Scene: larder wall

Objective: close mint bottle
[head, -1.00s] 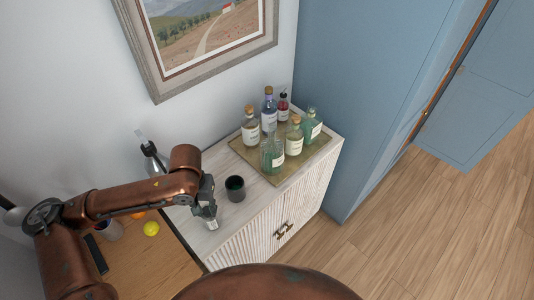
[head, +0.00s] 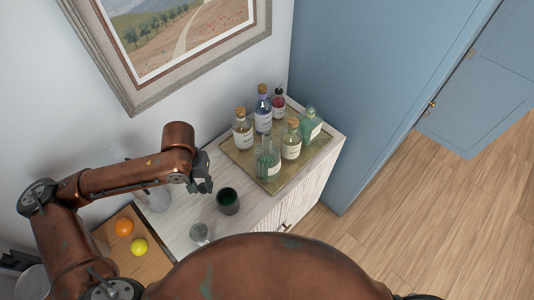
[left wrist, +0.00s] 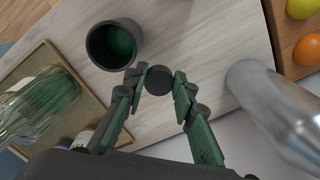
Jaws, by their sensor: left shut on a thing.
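My left gripper (head: 203,186) is above the pale cabinet top, left of the dark cup. In the left wrist view, its fingertips (left wrist: 159,82) are shut on a small dark round cap (left wrist: 159,79), seen end-on. A clear green bottle (head: 267,160) with no stopper visible stands at the front of the tray; a green glass bottle (left wrist: 40,108) also shows at the left of the left wrist view. Another pale green bottle (head: 311,125) stands at the tray's right. I cannot read which label says mint. My right gripper is not in view.
The tray (head: 238,156) also holds several stoppered bottles. A dark green cup (head: 228,201) and a clear glass (head: 200,234) stand on the cabinet. A silver shaker (left wrist: 275,110) is close to the gripper. An orange (head: 123,227) and a lemon (head: 139,247) lie on the wooden surface.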

